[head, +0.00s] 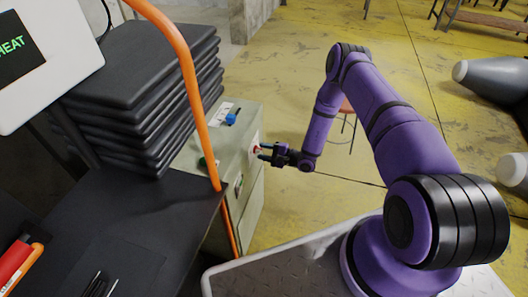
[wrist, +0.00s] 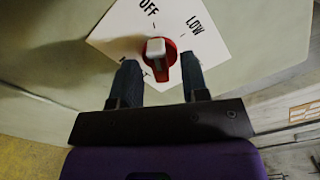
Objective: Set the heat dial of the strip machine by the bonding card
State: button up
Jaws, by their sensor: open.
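The strip machine (head: 205,140) is a grey-green cabinet beyond the dark table. Its red heat dial (head: 257,149) is on the side facing my gripper (head: 262,152). In the wrist view the dial (wrist: 160,66) has a white block on its upper part and sits on a white plate (wrist: 118,35) lettered OFF and LOW. The white block points up, roughly toward the OFF mark. My gripper (wrist: 159,62) is open, one dark finger on each side of the dial, with gaps visible. Lower lettering is hidden. A white-framed panel (head: 88,58) reads "HEAT" in green, cut off; I cannot tell whether it is the bonding card.
An orange bar (head: 192,85) rises in front of stacked black pads (head: 140,60). A red-and-orange tool (head: 15,265) lies on the dark table (head: 150,215).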

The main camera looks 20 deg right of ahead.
grip_shut()
jog(key=shift+m, duration=0.3)
jog(key=m, duration=1.1)
jog(key=shift+f, duration=0.1)
dwell(0.4)
grip_release()
